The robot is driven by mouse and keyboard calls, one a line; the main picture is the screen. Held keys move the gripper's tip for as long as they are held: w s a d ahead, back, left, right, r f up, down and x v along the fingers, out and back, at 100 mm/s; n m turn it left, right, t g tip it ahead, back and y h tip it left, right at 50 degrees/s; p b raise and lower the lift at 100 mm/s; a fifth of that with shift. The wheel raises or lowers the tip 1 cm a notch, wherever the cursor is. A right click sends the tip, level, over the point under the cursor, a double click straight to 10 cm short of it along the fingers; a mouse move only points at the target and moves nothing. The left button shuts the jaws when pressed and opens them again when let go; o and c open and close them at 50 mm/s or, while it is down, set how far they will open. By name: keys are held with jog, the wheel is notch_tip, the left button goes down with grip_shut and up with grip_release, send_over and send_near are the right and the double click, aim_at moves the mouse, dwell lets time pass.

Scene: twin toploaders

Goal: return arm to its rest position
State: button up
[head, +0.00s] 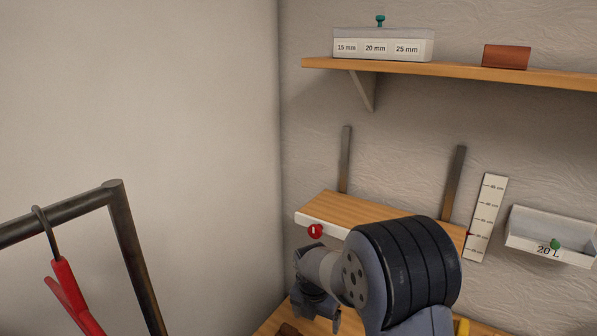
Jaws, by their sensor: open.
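My arm rises at the bottom centre of the head view, with a large dark ribbed joint near the camera. My gripper (318,317) is at the end of the arm, left of that joint and below the small wooden shelf. It points downward, its jaws are open, and I see nothing between them. Part of my arm covers the right part of the small shelf's front.
The small shelf (335,203) has a red knob (315,231) on its front. Above is a long wall shelf (450,72) with a labelled box (383,45) and a reddish-brown block (506,57). A white bin (550,237) hangs right. A metal frame (130,230) stands left.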

jog(key=shift+f+b, duration=1.25)
jog(key=shift+f, duration=1)
